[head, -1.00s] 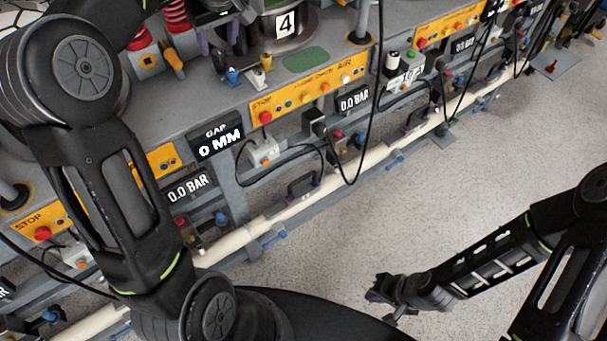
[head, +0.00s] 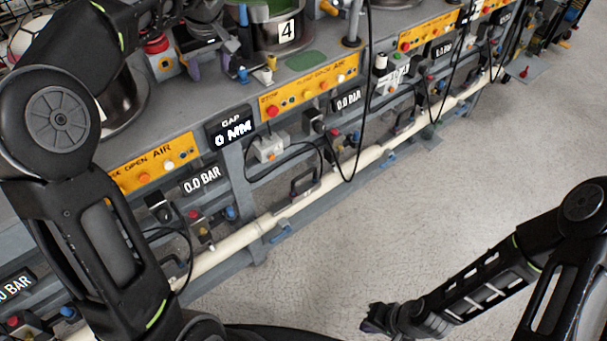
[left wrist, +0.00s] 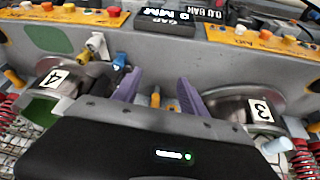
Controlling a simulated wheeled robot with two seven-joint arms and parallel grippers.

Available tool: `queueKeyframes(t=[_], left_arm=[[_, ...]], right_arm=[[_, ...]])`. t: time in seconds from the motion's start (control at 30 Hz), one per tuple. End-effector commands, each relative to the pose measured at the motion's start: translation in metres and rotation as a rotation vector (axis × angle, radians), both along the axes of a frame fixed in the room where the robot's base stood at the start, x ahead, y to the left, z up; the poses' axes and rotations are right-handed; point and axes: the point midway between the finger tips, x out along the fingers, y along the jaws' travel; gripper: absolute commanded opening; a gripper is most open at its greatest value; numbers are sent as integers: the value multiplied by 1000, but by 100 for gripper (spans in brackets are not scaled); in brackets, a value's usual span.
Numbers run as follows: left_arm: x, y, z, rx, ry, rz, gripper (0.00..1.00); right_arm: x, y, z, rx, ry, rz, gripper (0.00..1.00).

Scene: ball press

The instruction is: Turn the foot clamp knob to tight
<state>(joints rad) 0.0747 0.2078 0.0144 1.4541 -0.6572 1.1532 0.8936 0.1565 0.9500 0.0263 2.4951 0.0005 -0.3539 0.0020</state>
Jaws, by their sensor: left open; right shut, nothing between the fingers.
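My left gripper (head: 209,76) is open above the grey bench top, with its purple fingers apart in the left wrist view (left wrist: 159,92). An orange-yellow handle (left wrist: 155,97) shows between the fingers, apparently beyond them. A blue knob (left wrist: 120,62), a yellow knob (left wrist: 85,55) and a white knob (left wrist: 97,42) stand beside the left finger in that view. The blue knob (head: 242,75) and yellow knob (head: 262,76) also show in the head view. I cannot tell which part is the foot clamp knob. My right gripper (head: 376,322) is shut and empty over the floor.
A metal drum marked 4 (head: 263,30) and one marked 3 (left wrist: 232,103) flank the left gripper. Orange button panels (head: 310,88) and a gap display (head: 232,132) line the bench front. Black cables (head: 366,110) hang there. The floor (head: 440,200) is clear.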

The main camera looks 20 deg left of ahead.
Motion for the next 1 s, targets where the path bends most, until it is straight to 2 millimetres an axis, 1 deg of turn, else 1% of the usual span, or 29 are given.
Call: queueKeyframes(t=[0.1, 0.27, 0.5, 0.73, 1.0], left_arm=[[14, -13, -10, -9, -31, -91, 50], [31, -33, -25, -21, -69, -203, 50], [50, -69, -59, -52, -112, -356, 50], [59, -103, -94, -85, -143, -472, 50], [58, -141, -139, -127, -167, -579, 50]], right_arm=[[0, 0, 0, 0, -1, 0, 0], [1, 0, 0, 0, -2, -1, 0], [0, 0, 2, 0, -1, 0, 0], [0, 0, 3, 0, -1, 0, 0], [0, 0, 5, 0, -1, 0, 0]])
